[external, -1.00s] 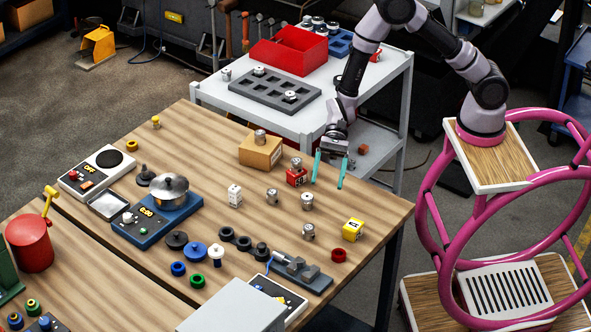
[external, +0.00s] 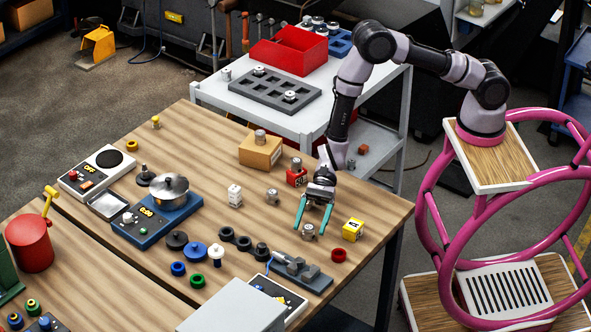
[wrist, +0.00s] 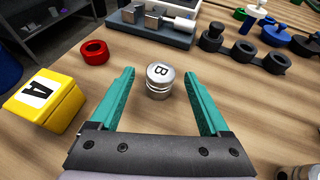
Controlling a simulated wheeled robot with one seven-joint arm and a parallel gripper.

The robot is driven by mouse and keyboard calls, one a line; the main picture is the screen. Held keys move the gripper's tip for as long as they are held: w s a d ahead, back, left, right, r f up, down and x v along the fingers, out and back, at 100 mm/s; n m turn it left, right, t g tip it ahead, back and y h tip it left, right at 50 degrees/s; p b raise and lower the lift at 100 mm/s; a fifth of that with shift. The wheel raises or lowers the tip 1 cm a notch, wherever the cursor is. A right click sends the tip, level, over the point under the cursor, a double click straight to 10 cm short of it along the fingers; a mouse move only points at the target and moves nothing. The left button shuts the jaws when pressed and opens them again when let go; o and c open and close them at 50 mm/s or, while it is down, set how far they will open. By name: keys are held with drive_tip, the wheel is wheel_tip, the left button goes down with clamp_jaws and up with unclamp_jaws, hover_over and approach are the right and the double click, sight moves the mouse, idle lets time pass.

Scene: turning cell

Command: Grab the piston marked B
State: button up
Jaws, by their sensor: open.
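The piston marked B (wrist: 158,81) is a short silver cylinder standing upright on the wooden table, with a black B on its top. In the external view it (external: 308,231) stands near the table's right part, just below my fingertips. My gripper (external: 314,221) is open, with teal fingers pointing down towards the piston. In the wrist view my gripper (wrist: 160,92) has one finger on each side of the piston, with a gap on both sides. The piston appears slightly beyond or level with the fingertips; its exact depth between them is hard to tell.
A yellow block marked A (wrist: 44,100) and a red ring (wrist: 94,52) lie close by. Another silver piston (external: 272,196) stands to the left. A grey fixture on a dark base (external: 302,271) sits in front. A red block (external: 297,177) with a piston on it is behind.

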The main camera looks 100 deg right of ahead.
drive_tip(key=shift+x, duration=1.05)
clamp_jaws()
